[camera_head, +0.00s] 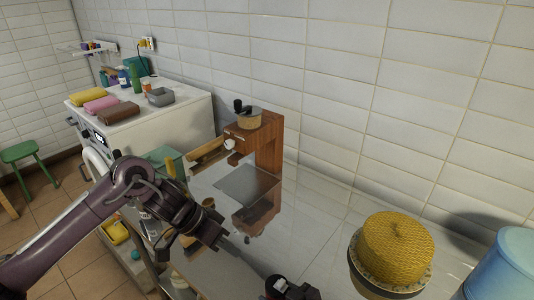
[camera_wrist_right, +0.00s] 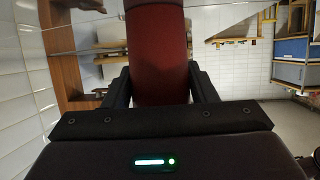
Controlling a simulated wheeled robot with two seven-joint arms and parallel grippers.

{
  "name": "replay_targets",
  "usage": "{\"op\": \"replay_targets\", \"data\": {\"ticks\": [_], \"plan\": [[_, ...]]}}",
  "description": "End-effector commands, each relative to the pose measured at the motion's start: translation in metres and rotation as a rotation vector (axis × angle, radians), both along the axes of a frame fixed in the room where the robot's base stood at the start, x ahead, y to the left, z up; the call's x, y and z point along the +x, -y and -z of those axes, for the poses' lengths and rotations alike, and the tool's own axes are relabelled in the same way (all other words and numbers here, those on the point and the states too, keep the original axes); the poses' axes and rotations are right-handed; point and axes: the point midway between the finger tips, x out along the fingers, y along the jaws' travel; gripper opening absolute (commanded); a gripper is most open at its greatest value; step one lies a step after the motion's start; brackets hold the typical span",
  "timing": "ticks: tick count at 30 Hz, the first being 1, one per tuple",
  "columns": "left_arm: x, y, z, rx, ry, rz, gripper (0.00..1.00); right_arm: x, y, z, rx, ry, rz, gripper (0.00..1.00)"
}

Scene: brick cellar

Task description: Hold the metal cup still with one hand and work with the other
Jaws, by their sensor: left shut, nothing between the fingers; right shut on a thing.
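I cannot make out a metal cup for certain in either view. My right gripper (camera_wrist_right: 157,92) is shut on a dark red, rounded object (camera_wrist_right: 157,50), which stands between its two black fingers in the right wrist view. Its far end is cut off by the top edge of the picture. In the head view only a dark part of the right gripper (camera_head: 285,288) shows at the bottom edge, and what it holds is hidden. My left gripper (camera_head: 218,240) is shut and empty over the left part of the glossy table (camera_head: 255,268).
A wooden stand (camera_head: 268,150) with a dark crank on top is at the wall. A yellow woven drum (camera_head: 397,247) and a light blue bucket (camera_head: 512,265) are at the right. A white washing machine (camera_head: 160,125) carries folded towels. The table's middle is mostly clear.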

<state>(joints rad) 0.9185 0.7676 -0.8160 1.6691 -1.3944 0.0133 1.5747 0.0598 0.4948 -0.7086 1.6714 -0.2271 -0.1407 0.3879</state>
Motion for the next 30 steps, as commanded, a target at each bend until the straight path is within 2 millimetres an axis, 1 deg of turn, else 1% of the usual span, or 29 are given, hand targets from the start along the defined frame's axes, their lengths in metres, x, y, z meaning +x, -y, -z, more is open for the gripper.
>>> {"op": "replay_targets", "data": {"ticks": [1,6,14,17,20,30], "plan": [[0.000,0.000,0.000,0.000,0.000,0.000,0.00,0.000,0.000,0.000,0.000,0.000,0.000,0.54],[0.000,0.000,0.000,0.000,0.000,0.000,0.00,0.000,0.000,0.000,0.000,0.000,0.000,0.77],[0.000,0.000,0.000,0.000,0.000,0.000,0.00,0.000,0.000,0.000,0.000,0.000,0.000,0.77],[0.000,0.000,0.000,0.000,0.000,0.000,0.00,-0.003,0.004,-0.001,-0.001,0.000,0.001,0.77],[0.000,0.000,0.000,0.000,0.000,0.000,0.00,-0.011,0.013,-0.006,-0.002,0.000,0.001,0.77],[0.000,0.000,0.000,0.000,0.000,0.000,0.00,-0.056,0.061,-0.033,-0.004,-0.002,-0.003,0.77]]}}
